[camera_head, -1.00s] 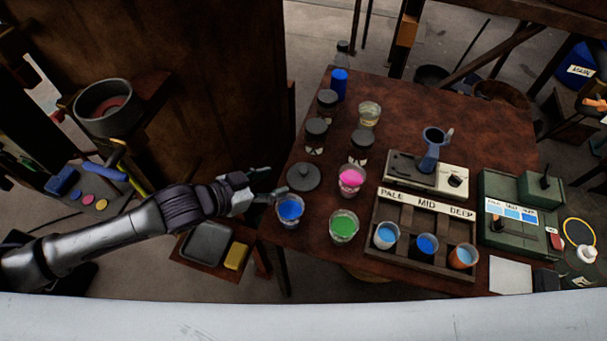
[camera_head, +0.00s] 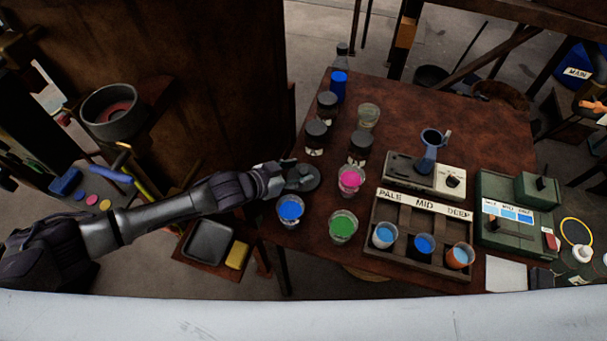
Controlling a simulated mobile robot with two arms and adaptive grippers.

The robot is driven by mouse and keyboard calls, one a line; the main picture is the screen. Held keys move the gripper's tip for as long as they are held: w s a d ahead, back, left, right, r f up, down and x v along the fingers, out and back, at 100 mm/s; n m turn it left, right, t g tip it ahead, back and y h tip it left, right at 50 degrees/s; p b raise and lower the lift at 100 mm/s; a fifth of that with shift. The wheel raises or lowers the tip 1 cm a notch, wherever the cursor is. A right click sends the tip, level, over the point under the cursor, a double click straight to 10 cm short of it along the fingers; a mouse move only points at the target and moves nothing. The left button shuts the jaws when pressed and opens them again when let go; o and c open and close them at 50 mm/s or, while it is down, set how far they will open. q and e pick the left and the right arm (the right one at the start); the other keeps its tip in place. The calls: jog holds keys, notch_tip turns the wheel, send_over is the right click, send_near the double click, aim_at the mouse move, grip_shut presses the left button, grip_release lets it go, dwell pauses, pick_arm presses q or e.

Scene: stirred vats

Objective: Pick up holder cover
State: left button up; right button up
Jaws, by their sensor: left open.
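The holder cover looks to be the dark round lid (camera_head: 309,184) with a small knob, lying flat near the left edge of the brown table. My left gripper (camera_head: 291,170) is open and reaches in from the left, with its fingers over the lid near the knob. The gripper hides part of the lid's left side. I cannot tell whether the fingers touch the knob. My right gripper is not in view.
A cup of blue liquid (camera_head: 290,209) stands just in front of the lid. A pink cup (camera_head: 349,180) and a green cup (camera_head: 343,226) stand to its right. Dark-capped jars (camera_head: 315,136) stand behind it. A labelled wooden rack (camera_head: 420,205) holds several cups.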

pick_arm(q)
jog(key=shift+x, duration=1.4)
grip_shut()
jog(key=shift+r, duration=0.1)
